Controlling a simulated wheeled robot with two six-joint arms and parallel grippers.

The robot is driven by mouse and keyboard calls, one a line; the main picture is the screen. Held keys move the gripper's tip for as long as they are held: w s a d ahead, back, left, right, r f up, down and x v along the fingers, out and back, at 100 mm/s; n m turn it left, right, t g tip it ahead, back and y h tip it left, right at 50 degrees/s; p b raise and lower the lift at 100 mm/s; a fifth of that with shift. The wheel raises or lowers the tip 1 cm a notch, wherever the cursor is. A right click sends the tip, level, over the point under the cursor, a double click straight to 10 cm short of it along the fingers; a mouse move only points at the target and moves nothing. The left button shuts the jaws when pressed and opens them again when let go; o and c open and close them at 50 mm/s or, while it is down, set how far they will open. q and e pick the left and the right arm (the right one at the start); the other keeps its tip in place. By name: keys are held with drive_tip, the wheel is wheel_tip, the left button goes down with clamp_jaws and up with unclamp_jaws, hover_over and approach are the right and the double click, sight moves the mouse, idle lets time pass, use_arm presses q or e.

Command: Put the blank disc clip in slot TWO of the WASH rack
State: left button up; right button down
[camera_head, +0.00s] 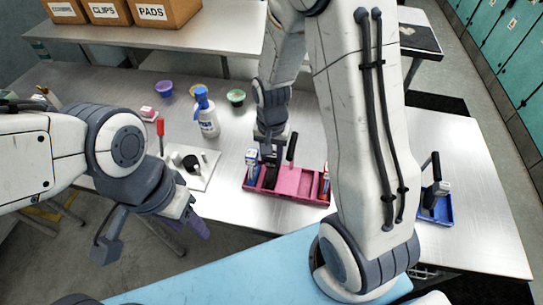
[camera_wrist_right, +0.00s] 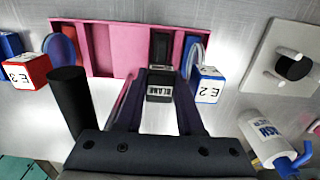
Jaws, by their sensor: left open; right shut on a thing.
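The black clip labelled BLANK (camera_wrist_right: 160,92) is between the fingers of my right gripper (camera_wrist_right: 158,100), which is shut on it. In the head view my right gripper (camera_head: 270,152) points down at the left part of a pink rack (camera_head: 293,190). The clip's dark lower part is over or in a compartment of this rack; I cannot tell whether it is seated. The pink rack (camera_wrist_right: 105,62) also holds a clip with an E2 cube (camera_wrist_right: 208,84) beside the BLANK clip and one with an E3 cube (camera_wrist_right: 28,72). My left gripper (camera_head: 152,238) is open and empty, off the table's front edge.
The pink rack has a black upright handle (camera_head: 291,148). A blue rack (camera_head: 437,208) stands to the right, past my right arm. A white plate with pegs (camera_head: 200,178), a wash bottle (camera_head: 207,118) and small bowls (camera_head: 236,97) stand to the left and behind.

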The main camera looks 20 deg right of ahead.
drive_tip(key=shift+f, duration=0.2)
drive_tip(key=c, duration=0.8)
unclamp_jaws()
drive_tip(key=shift+r, duration=0.2)
wheel_tip(320, 180, up, 11)
drive_tip(key=s+a+r+n, duration=0.1)
drive_tip(key=s+a+n, duration=0.3)
drive_tip(key=s, duration=0.2)
drive_tip(key=s+a+r+n, duration=0.1)
drive_tip(key=s+a+n, duration=0.3)
drive_tip(key=s+n, duration=0.1)
drive_tip(key=s+a+r+n+y, duration=0.1)
drive_tip(key=s+a+n, duration=0.3)
drive_tip(key=s, duration=0.3)
drive_tip(key=shift+s+a+n+b, duration=0.1)
drive_tip(key=shift+a+n+b, duration=0.15)
drive_tip(key=shift+n+b, duration=0.25)
